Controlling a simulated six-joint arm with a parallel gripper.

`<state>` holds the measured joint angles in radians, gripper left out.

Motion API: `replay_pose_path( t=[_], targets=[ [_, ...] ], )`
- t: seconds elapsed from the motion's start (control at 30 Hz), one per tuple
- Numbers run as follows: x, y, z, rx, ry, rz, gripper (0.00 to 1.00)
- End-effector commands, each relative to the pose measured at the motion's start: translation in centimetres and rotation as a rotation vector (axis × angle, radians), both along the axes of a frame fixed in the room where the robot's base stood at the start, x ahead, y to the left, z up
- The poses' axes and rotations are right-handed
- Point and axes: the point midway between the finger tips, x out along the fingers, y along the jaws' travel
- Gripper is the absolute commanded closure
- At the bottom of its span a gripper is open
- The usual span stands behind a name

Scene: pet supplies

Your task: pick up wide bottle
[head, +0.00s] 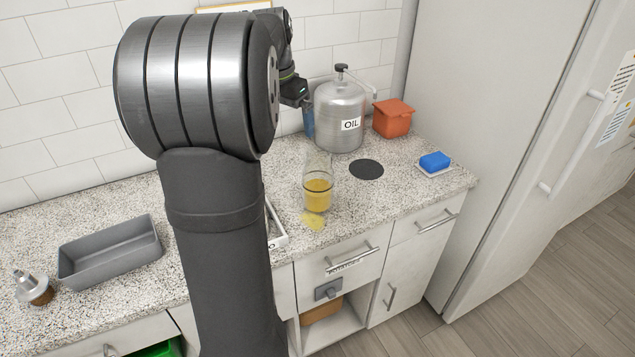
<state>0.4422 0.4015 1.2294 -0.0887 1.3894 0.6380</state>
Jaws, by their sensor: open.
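A clear, wide glass bottle (318,192) with yellow contents stands upright on the speckled counter, near its front edge. A yellow patch shows on the counter just in front of it. A large silver container labelled OIL (340,112), with a pump top, stands behind it near the wall. My gripper (308,120) is only partly visible, as a bluish part below my dark wrist, beside the left side of the OIL container and above and behind the glass bottle. It is open. The gap between its fingers is not clearly visible, and I cannot tell whether it touches the container.
An orange box (393,118), a dark round disc (366,169) and a blue sponge (435,160) on a white dish lie to the right. A grey tray (110,252) and a small metal-topped item (33,288) are at left. My arm hides the middle counter. A fridge bounds the right.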

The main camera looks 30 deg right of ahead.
Motion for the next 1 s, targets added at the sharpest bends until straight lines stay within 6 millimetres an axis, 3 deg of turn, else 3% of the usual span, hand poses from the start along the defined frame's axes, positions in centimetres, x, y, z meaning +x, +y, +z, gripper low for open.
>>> replay_pose_path(
  t=[0.13,0.27,0.4,0.6,0.77,1.0],
  targets=[
    [-0.6,0.2,-0.8,-0.038,0.034,0.057,0.00],
    [-2.6,0.4,-2.9,-0.162,0.152,0.259,0.00],
    [-5.5,0.6,-5.3,-0.346,0.361,0.615,0.00],
    [-8.5,1.3,-7.4,-0.575,0.709,1.180,0.00],
    [-10.0,2.9,-8.6,-0.727,1.023,1.655,0.00],
    [-11.2,6.6,-10.5,-0.891,1.481,2.257,0.00]
  ],
)
